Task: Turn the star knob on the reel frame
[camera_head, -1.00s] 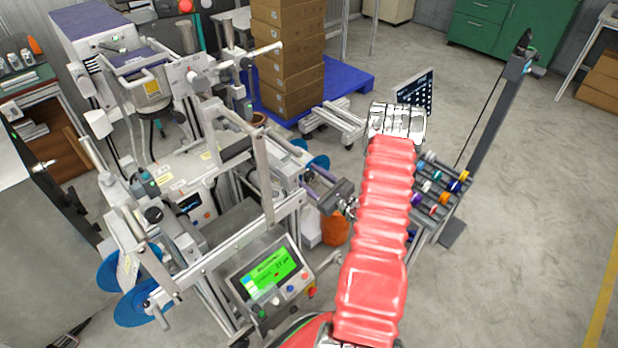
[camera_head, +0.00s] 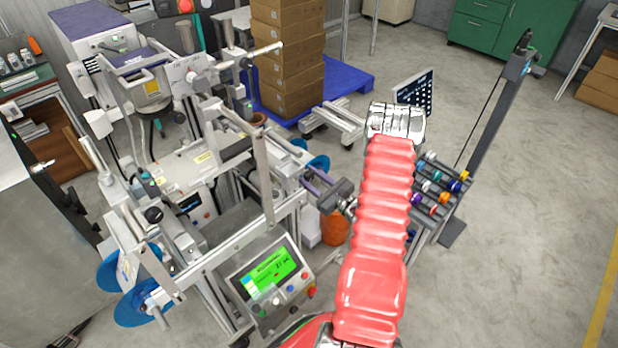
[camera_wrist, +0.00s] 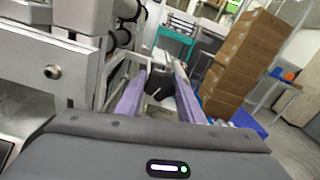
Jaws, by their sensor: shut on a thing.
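My gripper (camera_head: 314,183) reaches leftward from my red-sleeved arm to the reel frame (camera_head: 283,208). In the wrist view, the two purple fingers of my gripper (camera_wrist: 158,92) stand on either side of a dark knob (camera_wrist: 157,82), shut on it. Its star shape is hard to make out. In the head view, the knob is too small or hidden at the fingertips to tell apart. Blue reels (camera_head: 318,165) show just behind the fingers and at the lower left of the machine (camera_head: 137,308).
A control panel with a green screen (camera_head: 270,272) stands below and left of my gripper. An orange object (camera_head: 335,228) sits just under it. A rack of coloured spools (camera_head: 440,183) is right of my arm. Stacked boxes (camera_head: 288,60) stand behind.

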